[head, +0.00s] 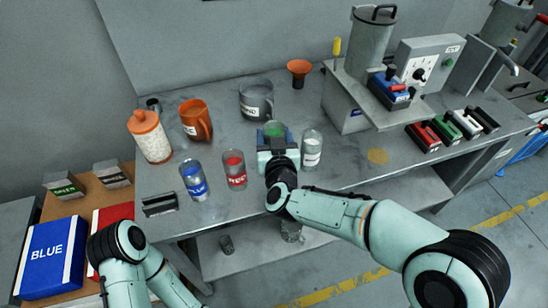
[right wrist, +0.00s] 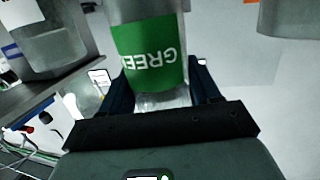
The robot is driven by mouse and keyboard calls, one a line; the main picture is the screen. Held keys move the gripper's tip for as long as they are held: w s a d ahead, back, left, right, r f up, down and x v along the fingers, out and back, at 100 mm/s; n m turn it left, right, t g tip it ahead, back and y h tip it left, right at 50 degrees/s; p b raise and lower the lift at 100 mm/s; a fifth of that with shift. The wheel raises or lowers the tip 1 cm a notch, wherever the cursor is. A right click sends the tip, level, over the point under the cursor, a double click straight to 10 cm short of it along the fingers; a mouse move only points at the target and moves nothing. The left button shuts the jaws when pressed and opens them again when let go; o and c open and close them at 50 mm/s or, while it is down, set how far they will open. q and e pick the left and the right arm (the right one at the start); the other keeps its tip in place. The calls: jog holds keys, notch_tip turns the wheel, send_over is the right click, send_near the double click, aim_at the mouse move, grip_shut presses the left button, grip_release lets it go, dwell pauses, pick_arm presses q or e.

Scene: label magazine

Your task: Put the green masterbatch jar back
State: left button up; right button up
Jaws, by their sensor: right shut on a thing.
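The green masterbatch jar (head: 275,128) is clear with a green band. It is at my right gripper (head: 276,142), which hides its lower part in the head view. In the right wrist view the jar (right wrist: 150,52) with its green label stands between the two dark fingers of the right gripper (right wrist: 162,82), which is shut on it. I cannot tell whether its base touches the bench. The red jar (head: 235,169) and blue jar (head: 194,180) stand to its left, the white-labelled jar (head: 312,148) close to its right. My left gripper is out of view.
The grey bench (head: 350,175) also holds a pellet bottle (head: 150,136), an orange jug (head: 195,120), a grey jug (head: 257,100), an orange funnel (head: 299,72) and a machine (head: 370,90). Several coloured blocks (head: 445,130) lie right. A blue box (head: 50,256) is lower left.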

notch_tip(320, 180, down, 7)
jog(key=shift+r+b, duration=0.15)
jog(key=shift+b, duration=0.7)
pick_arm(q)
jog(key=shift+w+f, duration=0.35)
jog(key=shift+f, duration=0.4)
pick_arm(e)
jog(key=shift+r, duration=0.1)
jog(key=o, duration=1.2)
jog(key=shift+f, duration=0.2)
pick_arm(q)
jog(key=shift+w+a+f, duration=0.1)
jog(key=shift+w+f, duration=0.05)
